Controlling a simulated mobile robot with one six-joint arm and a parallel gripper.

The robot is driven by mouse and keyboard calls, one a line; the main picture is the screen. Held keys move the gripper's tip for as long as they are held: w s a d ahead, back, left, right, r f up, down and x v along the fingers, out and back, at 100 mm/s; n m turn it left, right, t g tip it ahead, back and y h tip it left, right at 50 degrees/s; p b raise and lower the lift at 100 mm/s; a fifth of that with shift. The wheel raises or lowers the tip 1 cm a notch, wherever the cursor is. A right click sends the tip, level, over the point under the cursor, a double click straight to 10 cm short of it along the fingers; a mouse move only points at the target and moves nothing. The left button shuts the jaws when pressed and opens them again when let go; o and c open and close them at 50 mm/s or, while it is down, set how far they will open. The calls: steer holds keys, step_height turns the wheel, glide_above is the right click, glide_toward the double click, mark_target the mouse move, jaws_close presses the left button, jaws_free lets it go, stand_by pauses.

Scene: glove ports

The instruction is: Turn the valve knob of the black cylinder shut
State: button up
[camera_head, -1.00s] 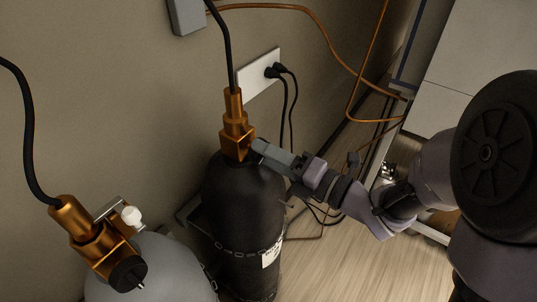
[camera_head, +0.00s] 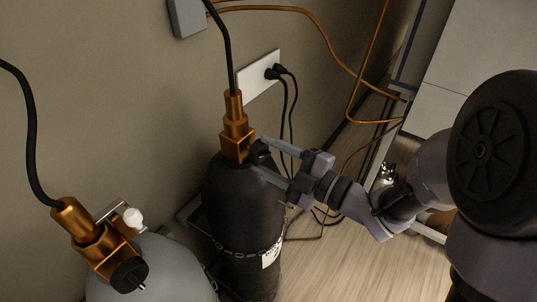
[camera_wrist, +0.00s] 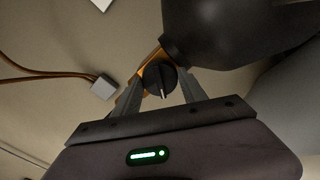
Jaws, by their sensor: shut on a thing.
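The black cylinder (camera_head: 240,203) stands upright against the wall with a brass valve (camera_head: 236,128) on top. Its black valve knob (camera_head: 261,151) faces right, towards my arm. My gripper (camera_head: 261,155) reaches in from the right, one finger above the knob and one below, shut on it. In the wrist view the round knob (camera_wrist: 160,77) with a pale pointer mark sits between the two grey fingers, in front of the brass body (camera_wrist: 146,68). The cylinder's dark shoulder (camera_wrist: 225,35) fills the upper right there.
A grey cylinder (camera_head: 155,272) with its own brass valve (camera_head: 95,240) and black knob stands at left front. A chain (camera_head: 240,252) crosses the black cylinder. A socket strip (camera_head: 258,75) with black plugs, cables and copper pipes (camera_head: 300,12) run along the wall. Wooden floor is open at right.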

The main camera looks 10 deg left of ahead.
steer(key=m+p, duration=0.2)
steer(key=m, duration=0.4)
steer(key=m+p, duration=0.1)
steer(key=m, duration=0.4)
steer(key=shift+p, duration=0.4)
steer(key=shift+m, duration=0.4)
steer(key=o, duration=1.4)
steer(key=shift+c, duration=0.2)
steer(key=shift+d, duration=0.1)
